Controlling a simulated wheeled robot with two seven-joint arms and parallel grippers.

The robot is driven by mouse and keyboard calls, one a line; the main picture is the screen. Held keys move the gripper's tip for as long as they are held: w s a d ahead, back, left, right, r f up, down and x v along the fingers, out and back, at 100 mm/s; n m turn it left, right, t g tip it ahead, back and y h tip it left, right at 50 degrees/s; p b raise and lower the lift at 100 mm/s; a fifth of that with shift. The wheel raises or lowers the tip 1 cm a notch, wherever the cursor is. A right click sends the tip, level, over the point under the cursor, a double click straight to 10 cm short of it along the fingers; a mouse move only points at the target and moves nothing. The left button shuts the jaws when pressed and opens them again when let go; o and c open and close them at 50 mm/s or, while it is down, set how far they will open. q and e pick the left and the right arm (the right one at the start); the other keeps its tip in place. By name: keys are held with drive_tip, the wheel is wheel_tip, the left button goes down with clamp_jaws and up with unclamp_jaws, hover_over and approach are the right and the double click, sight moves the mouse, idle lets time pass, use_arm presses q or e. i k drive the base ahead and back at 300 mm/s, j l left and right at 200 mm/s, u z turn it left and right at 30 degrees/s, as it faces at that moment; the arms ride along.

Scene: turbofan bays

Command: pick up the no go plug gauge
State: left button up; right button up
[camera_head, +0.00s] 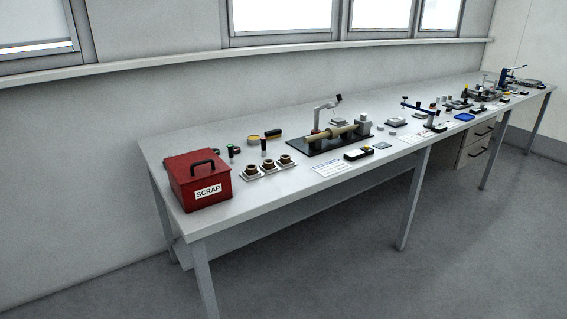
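No plug gauge can be named for sure at this distance. A small dark upright piece with green on it (231,152) stands behind the scrap box. A dark upright piece (264,146) stands to its right, behind the row of brown bushings (268,166). Either may be a plug gauge, but I cannot tell which is the no go one. Neither of my grippers shows in the head view.
A red scrap box (201,181) stands at the near left end of the long grey bench (162,148). A black fixture (306,147) holding a tan shaft (328,136) sits right of the bushings. Several tools lie farther along. The floor in front (350,260) is clear.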

sight(263, 152)
drive_tip(key=i+l+u, duration=0.3)
drive_tip(key=i+l, duration=0.3)
drive_tip(key=i, duration=0.3)
drive_tip(key=i+l+u, duration=0.35)
drive_tip(key=i+l, duration=0.4)
drive_tip(key=i, duration=0.1)
